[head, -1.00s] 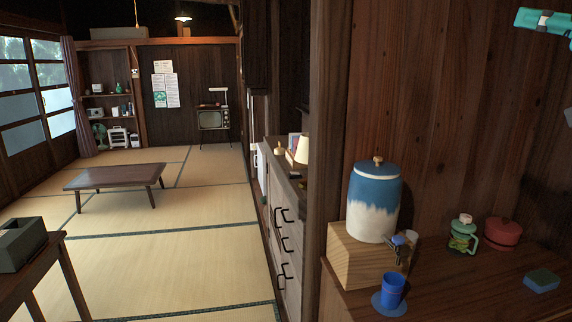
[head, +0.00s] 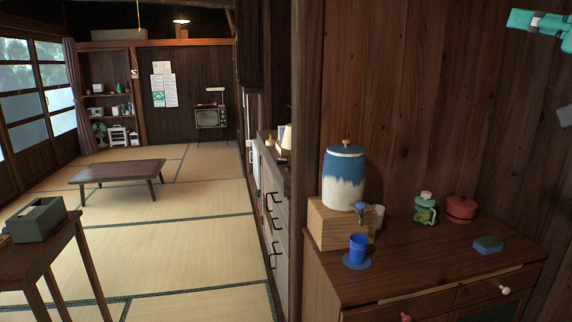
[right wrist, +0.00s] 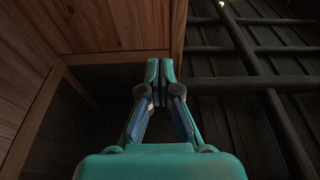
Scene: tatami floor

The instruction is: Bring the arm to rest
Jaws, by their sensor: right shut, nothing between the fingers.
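My right arm's teal end (head: 540,22) shows at the top right corner of the head view, raised in front of the wooden wall, well above the cabinet. In the right wrist view my right gripper (right wrist: 160,72) has its two fingers together, shut and empty. It points toward dark wooden boards and roof beams. My left gripper is in neither view.
A wooden cabinet (head: 420,252) stands at right. On it are a blue and white dispenser (head: 343,180), a blue cup (head: 357,249), a green jar (head: 425,208), a red pot (head: 461,209) and a sponge (head: 488,244). A low table (head: 120,172) stands on open tatami at left.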

